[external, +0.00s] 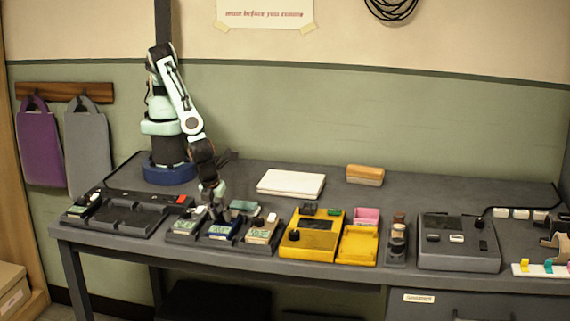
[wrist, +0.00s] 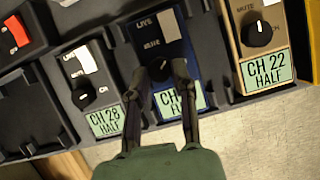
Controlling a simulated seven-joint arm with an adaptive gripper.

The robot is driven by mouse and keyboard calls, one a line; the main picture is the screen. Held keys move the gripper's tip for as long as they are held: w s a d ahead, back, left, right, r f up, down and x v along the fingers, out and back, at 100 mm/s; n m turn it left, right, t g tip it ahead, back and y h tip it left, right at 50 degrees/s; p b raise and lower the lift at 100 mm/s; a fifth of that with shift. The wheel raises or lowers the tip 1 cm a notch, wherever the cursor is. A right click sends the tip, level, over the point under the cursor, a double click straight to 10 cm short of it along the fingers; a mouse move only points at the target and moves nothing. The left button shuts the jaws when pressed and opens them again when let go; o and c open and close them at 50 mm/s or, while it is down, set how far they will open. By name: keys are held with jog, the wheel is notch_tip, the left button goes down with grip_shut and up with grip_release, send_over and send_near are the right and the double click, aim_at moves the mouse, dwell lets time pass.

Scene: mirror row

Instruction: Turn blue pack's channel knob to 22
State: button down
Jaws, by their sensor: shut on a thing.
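The blue pack (wrist: 181,48) sits in a dark tray between a grey pack (wrist: 83,65) and a tan pack (wrist: 236,55). It also shows in the external view (external: 222,231). My gripper (wrist: 165,68) is shut on the blue pack's channel knob (wrist: 162,72), below the MUTE label. The fingers cover most of the knob and part of the blue pack's display (wrist: 172,104), so its channel number is unreadable. The grey pack's display (wrist: 106,120) reads CH 28 HALF. The tan pack's display (wrist: 266,72) reads CH 22 HALF.
A yellow device (external: 311,238) stands right of the packs. A black tray (external: 125,214) with empty slots lies to the left. A white cloth (external: 291,184) lies behind. A grey box (external: 458,243) with a knob stands farther right. The desk's back middle is mostly clear.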

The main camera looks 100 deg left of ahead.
jog(key=n+g, duration=0.1)
jog(key=n, duration=0.1)
jog(key=n+g, duration=0.1)
jog(key=n, duration=0.2)
jog(key=shift+w+a+n, duration=0.1)
jog(key=shift+w+n, duration=0.1)
jog(key=shift+n, duration=0.1)
jog(key=shift+a+f+n+g+h, duration=0.1)
jog(key=shift+n+g+h, duration=0.25)
jog(key=shift+n, duration=0.75)
jog(key=shift+n+g+h, duration=0.15)
jog(key=shift+n+g, duration=0.3)
jog(key=shift+n, duration=0.65)
jog(key=c, duration=0.9)
grip_release()
jog(key=shift+w, duration=0.1)
jog(key=v, duration=1.2)
